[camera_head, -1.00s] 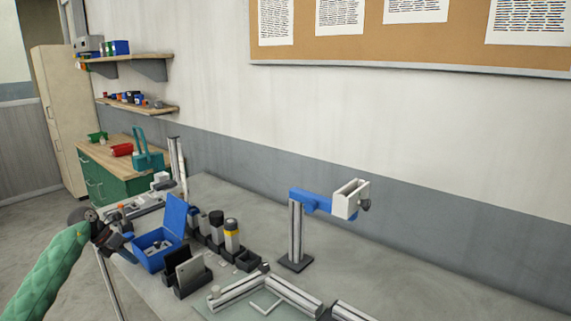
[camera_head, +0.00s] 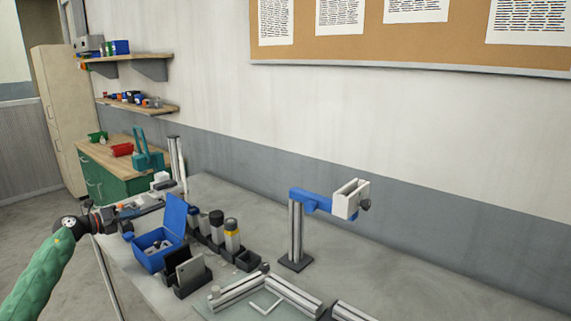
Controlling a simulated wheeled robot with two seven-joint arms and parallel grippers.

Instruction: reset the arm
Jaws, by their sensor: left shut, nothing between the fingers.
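My left arm in its green sleeve comes in from the lower left. My left gripper (camera_head: 119,214) is at the table's left edge, just left of the open blue box (camera_head: 155,251). It is small and dark in the picture. It looks shut, and no object shows held in it. My right gripper is out of the picture.
The grey table (camera_head: 350,268) carries a post with a blue arm and white holder (camera_head: 346,199), a row of bottles (camera_head: 232,236), a black holder (camera_head: 187,276) and metal profiles (camera_head: 290,294). A green cabinet (camera_head: 118,185) stands behind left. The table's right part is clear.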

